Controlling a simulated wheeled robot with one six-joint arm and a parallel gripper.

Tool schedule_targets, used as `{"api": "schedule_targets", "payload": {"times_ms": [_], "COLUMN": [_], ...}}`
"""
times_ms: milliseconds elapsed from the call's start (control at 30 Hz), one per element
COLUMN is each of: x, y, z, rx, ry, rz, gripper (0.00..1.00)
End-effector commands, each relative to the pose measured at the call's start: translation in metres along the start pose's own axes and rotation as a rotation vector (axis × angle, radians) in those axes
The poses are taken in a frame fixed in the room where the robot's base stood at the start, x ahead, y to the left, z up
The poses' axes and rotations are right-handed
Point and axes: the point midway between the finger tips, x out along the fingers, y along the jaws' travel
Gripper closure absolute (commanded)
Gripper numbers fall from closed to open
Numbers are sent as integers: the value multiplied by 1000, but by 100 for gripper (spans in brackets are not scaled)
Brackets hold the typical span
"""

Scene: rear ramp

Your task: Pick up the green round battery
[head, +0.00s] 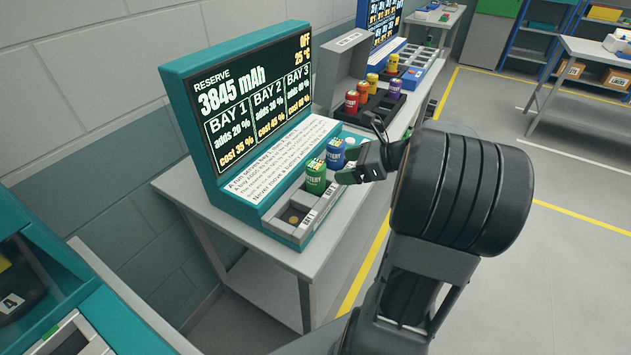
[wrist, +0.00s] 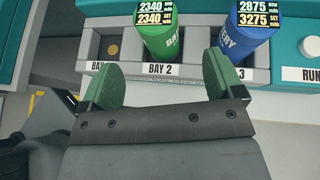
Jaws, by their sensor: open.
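The green round battery (head: 316,177) stands upright in the middle bay of the teal reserve station. In the wrist view the green battery (wrist: 168,40) sits above the BAY 2 label, and its top reads 2340. My gripper (head: 355,165) is at the front of the station, close to the green battery. In the wrist view my gripper (wrist: 165,75) has its two green pads spread apart with nothing between them. The green battery is just beyond the pads. Whether a pad touches it cannot be told.
A blue battery (head: 336,153) stands in BAY 3, right beside the green one; it also shows in the wrist view (wrist: 238,40). BAY 1 (head: 293,216) is empty. The screen (head: 250,95) rises behind the bays. Red, yellow and purple batteries (head: 363,92) stand further along the table.

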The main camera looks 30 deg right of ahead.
Motion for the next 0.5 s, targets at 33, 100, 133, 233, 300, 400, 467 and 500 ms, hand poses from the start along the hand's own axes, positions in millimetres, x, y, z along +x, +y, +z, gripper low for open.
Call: {"api": "schedule_targets", "payload": {"times_ms": [33,100,133,233,300,400,467,500], "x": [10,21,25,36,41,44,48,52], "y": [1,1,1,1,1,1,1,2], "z": [0,0,0,0,0,0,0,1], "rx": [-1,-2,-3,-4,-3,-3,-3,-4], "ry": [0,2,2,2,3,3,3,3], "rz": [4,4,5,3,3,1,3,4], "gripper": [13,13,13,13,13,13,13,13]}}
